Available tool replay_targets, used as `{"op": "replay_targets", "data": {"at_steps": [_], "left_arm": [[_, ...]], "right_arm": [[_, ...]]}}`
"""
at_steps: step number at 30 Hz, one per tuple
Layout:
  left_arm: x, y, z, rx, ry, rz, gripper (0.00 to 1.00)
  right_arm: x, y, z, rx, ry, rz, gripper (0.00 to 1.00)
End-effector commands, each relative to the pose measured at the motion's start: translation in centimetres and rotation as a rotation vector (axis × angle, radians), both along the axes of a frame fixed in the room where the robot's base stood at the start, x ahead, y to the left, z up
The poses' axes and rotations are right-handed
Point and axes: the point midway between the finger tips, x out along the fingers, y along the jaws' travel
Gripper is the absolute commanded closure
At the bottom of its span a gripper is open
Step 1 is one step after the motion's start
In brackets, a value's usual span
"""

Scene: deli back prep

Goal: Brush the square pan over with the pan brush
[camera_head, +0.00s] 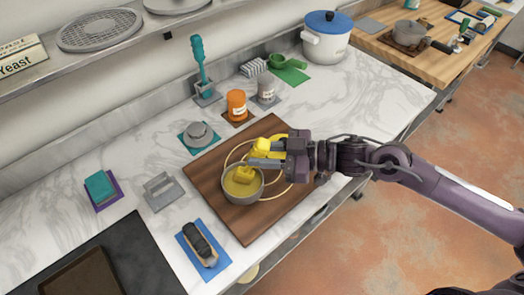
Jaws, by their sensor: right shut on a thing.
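My right gripper (266,157) comes in from the right and is shut on a yellow brush-like tool, probably the pan brush (244,175). The tool's lower yellow part is inside a small grey bowl (257,191) with yellowish contents; whether it touches the bottom is hidden. The bowl stands on a brown wooden board (232,218). More yellow (280,145) shows behind the gripper, and I cannot tell if it is the same tool. A dark brown square pan (82,275) lies at the bottom left, cut off by the frame. My left gripper is not in view.
A black and tan brush (199,240) lies on a blue mat (215,268). A grey holder (163,190), a teal block (100,187), a lidded grey dish (198,134) and an orange jar (237,105) stand around the board. Marble is clear between them.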

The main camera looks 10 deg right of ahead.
Motion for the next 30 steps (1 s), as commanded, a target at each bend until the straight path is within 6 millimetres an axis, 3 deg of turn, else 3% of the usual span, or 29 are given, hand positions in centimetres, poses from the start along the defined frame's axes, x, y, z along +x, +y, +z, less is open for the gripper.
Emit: {"op": "replay_targets", "data": {"at_steps": [3,19,30], "left_arm": [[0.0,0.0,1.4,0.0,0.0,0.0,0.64],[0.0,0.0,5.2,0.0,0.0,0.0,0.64],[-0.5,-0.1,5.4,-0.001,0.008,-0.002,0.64]], "right_arm": [[0.0,0.0,1.6,0.003,-0.004,0.0,1.0],[0.1,0.1,6.1,0.006,-0.008,0.0,1.0],[0.1,0.1,6.4,0.006,-0.009,0.0,1.0]]}}
